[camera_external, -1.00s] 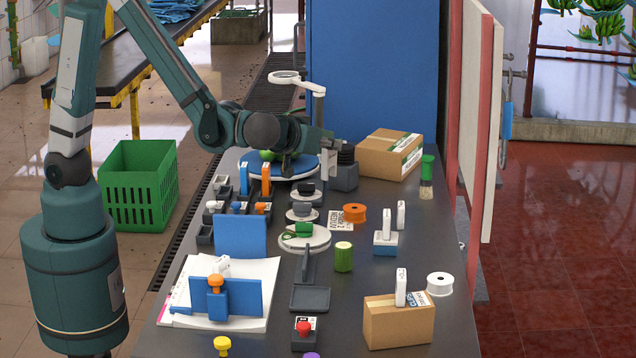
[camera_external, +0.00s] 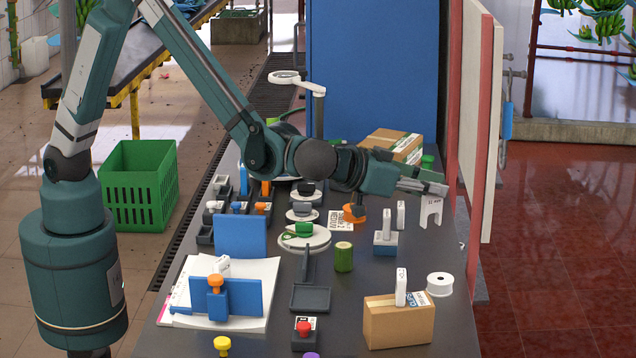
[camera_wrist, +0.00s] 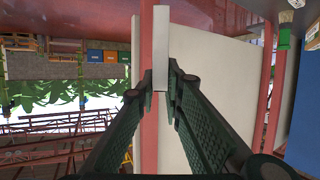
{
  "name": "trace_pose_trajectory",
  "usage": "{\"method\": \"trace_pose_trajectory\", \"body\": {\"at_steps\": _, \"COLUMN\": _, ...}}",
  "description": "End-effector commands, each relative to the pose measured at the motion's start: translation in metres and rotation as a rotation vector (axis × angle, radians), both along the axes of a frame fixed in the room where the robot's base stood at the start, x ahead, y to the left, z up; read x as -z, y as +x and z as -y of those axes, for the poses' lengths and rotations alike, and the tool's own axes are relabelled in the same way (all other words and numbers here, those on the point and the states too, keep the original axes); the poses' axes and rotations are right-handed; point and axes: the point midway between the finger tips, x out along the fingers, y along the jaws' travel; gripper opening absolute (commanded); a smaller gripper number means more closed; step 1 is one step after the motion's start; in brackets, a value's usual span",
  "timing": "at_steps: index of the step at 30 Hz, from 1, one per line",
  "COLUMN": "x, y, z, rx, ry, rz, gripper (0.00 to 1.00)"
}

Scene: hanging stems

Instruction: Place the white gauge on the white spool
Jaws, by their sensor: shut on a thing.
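My gripper (camera_external: 432,188) is shut on a white gauge (camera_external: 431,211), a flat forked piece with dark lettering. The gauge hangs below the fingertips, prongs down, in the air near the table's right edge. In the wrist view its pale edge (camera_wrist: 161,50) sits between the two fingertips (camera_wrist: 161,82). The white spool (camera_external: 440,284) stands on the dark table at the right, beside the cardboard box with the label. It is apart from the gauge and nearer the camera. The spool is not seen in the wrist view.
An upright white piece on a blue block (camera_external: 385,243) stands left of the held gauge. Another stands on the front cardboard box (camera_external: 398,325). An orange spool (camera_external: 354,213) and a green cylinder (camera_external: 343,257) are farther left. A white panel (camera_external: 482,125) rises behind the table's right edge.

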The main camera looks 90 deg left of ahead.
Motion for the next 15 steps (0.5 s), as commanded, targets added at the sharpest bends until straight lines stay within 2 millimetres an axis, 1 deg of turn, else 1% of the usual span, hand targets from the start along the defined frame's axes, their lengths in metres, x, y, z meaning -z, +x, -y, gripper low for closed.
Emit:
{"method": "trace_pose_trajectory", "body": {"at_steps": 1, "x": -0.001, "y": 0.007, "z": 0.014, "rx": 0.022, "ry": 0.0, "rz": 0.002, "gripper": 0.0}}
{"method": "trace_pose_trajectory", "body": {"at_steps": 3, "x": -0.001, "y": 0.014, "z": 0.029, "rx": 0.046, "ry": 0.001, "rz": 0.005, "gripper": 0.0}}
{"method": "trace_pose_trajectory", "body": {"at_steps": 6, "x": -0.001, "y": 0.022, "z": 0.045, "rx": 0.072, "ry": 0.002, "rz": 0.008, "gripper": 0.0}}
{"method": "trace_pose_trajectory", "body": {"at_steps": 10, "x": -0.001, "y": 0.026, "z": 0.056, "rx": 0.09, "ry": 0.004, "rz": 0.009, "gripper": 0.0}}
{"method": "trace_pose_trajectory", "body": {"at_steps": 15, "x": -0.001, "y": 0.027, "z": 0.058, "rx": 0.094, "ry": 0.004, "rz": 0.009, "gripper": 0.0}}
